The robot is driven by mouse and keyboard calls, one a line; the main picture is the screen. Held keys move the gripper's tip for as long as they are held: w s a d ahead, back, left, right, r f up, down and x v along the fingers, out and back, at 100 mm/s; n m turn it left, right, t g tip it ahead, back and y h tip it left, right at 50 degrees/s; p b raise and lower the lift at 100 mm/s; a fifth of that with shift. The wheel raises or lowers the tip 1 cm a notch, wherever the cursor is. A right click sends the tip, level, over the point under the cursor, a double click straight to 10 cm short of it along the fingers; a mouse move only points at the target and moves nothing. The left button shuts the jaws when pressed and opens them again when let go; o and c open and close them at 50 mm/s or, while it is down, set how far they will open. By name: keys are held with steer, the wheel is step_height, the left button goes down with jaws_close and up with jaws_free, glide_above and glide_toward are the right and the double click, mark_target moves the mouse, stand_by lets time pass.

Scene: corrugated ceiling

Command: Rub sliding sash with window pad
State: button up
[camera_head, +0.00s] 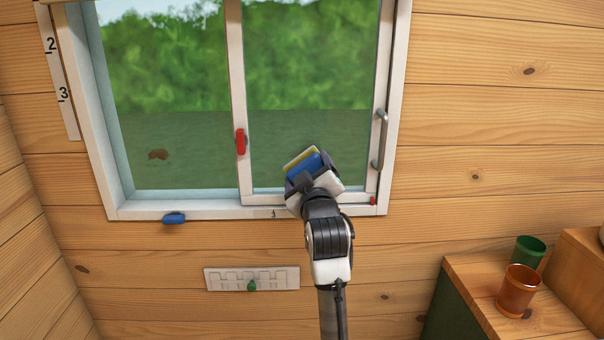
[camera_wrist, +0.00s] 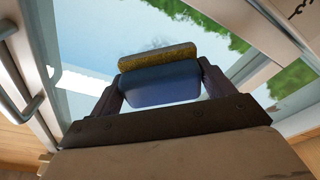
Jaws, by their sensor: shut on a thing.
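The window pad (camera_head: 306,164) has a blue body and a yellow layer. My gripper (camera_head: 308,176) is shut on its blue part, in front of the lower middle of the right-hand sash. In the wrist view the pad (camera_wrist: 160,80) sits between the two dark fingers, its yellow layer (camera_wrist: 157,54) on the far side. The sliding sash (camera_head: 236,100) is white-framed with clear glass. It has a grey bar handle (camera_head: 379,140) on its right stile and a red latch (camera_head: 241,141) on its left stile. I cannot tell whether the pad touches the glass.
A blue piece (camera_head: 174,218) sits on the lower frame at left, and a small red piece (camera_head: 373,201) at lower right. A white slotted plate (camera_head: 252,279) is on the wall below. Green (camera_head: 528,252) and orange (camera_head: 518,290) cups stand on the cabinet at right. A brown spot (camera_head: 158,154) shows on the left pane.

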mark_target(333, 151)
steer(key=shift+d+r, duration=0.3)
steer(key=shift+d, duration=0.75)
steer(key=shift+d+r, duration=0.25)
steer(key=shift+d, duration=0.8)
steer(key=shift+d+r, duration=0.3)
steer(key=shift+d, duration=0.75)
steer(key=shift+a+p, duration=0.45)
steer(key=shift+a, duration=4.95)
steer(key=shift+w+r+p, duration=0.1)
steer(key=shift+r+p, duration=0.55)
steer(key=shift+r, duration=0.15)
steer(key=shift+d+f, duration=0.1)
steer(key=shift+d, duration=1.4)
steer(key=shift+d+b, duration=0.6)
steer(key=shift+d, duration=3.3)
